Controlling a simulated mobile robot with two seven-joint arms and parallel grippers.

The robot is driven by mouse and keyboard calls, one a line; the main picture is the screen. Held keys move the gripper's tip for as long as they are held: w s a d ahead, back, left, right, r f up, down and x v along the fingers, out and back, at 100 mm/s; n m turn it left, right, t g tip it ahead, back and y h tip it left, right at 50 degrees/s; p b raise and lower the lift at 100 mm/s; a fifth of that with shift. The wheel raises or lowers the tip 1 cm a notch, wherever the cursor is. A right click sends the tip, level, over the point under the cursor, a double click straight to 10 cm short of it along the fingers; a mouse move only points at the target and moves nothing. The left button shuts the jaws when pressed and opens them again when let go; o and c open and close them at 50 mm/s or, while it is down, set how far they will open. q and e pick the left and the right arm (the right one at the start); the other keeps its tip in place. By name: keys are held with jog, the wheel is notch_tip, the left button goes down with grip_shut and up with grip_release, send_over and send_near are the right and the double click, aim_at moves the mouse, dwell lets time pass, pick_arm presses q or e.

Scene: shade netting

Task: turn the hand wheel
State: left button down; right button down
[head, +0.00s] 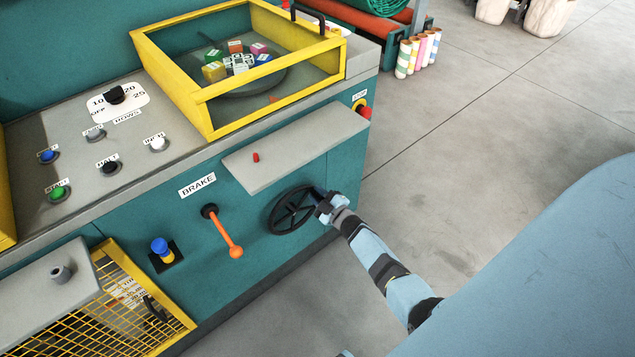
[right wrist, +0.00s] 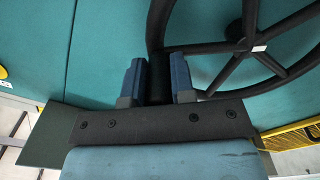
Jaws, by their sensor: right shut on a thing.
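The black hand wheel (head: 291,210) sits on the teal front of the machine, below a grey shelf. Its rim, spokes and hub (right wrist: 250,43) also fill the upper right of the right wrist view. My right gripper (head: 322,200) is at the right side of the wheel. In the right wrist view its two blue fingers (right wrist: 158,80) stand on either side of a black upright part at the wheel's rim, and the gripper is shut on it. Where that part joins the rim is partly hidden by the fingers. My left gripper is not in view.
An orange brake lever (head: 227,238) is left of the wheel. The grey shelf (head: 297,152) with a small red peg juts out above it. A blue knob (head: 161,247) and a yellow mesh guard (head: 112,308) are at lower left. Open floor (head: 470,170) lies to the right.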

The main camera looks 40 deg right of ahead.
jog(key=shift+w+d+r, duration=0.2)
jog(key=shift+d+r, duration=0.1)
jog(key=shift+r, duration=0.05)
jog(key=c, duration=1.1)
grip_release()
jog(key=shift+o, duration=0.6)
jog(key=shift+s+a+f, duration=0.1)
jog(key=shift+f, duration=0.1)
jog(key=shift+s, duration=0.1)
jog(key=shift+s, duration=0.4)
pick_arm(q)
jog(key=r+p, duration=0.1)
jog(key=p, duration=0.1)
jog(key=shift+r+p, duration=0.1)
jog(key=shift+p, duration=0.25)
pick_arm(e)
jog(key=s+d, duration=0.1)
jog(key=s, duration=1.1)
jog(key=shift+s, duration=0.4)
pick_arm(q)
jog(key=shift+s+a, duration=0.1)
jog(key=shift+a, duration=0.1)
